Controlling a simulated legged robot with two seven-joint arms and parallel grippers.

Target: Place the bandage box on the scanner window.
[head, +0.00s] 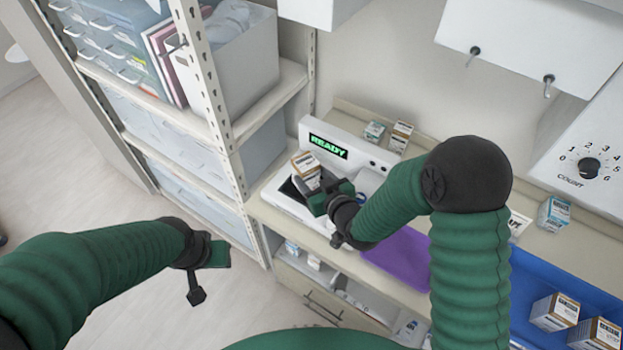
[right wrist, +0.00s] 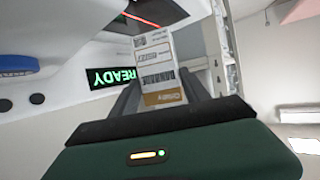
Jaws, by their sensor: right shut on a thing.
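A white box with a brown end, which I take as the bandage box (head: 305,166), is between the fingers of my right gripper (head: 317,188). In the right wrist view the box (right wrist: 158,68) shows a label and a barcode and stands between the two dark fingers. The gripper holds it over the white scanner (head: 350,142), whose display reads READY in green. The dark scanner window (head: 290,192) is partly hidden by the box and gripper; I cannot tell whether they touch. My left gripper (head: 206,272) is open and empty, over the floor.
Two small boxes (head: 401,135) stand behind the scanner. A purple mat (head: 398,257) lies right of it, partly behind my right arm. A blue tray (head: 535,283) at the right holds boxes, and another box (head: 553,213) stands near the COUNT dial. A shelf post (head: 207,85) rises at the left.

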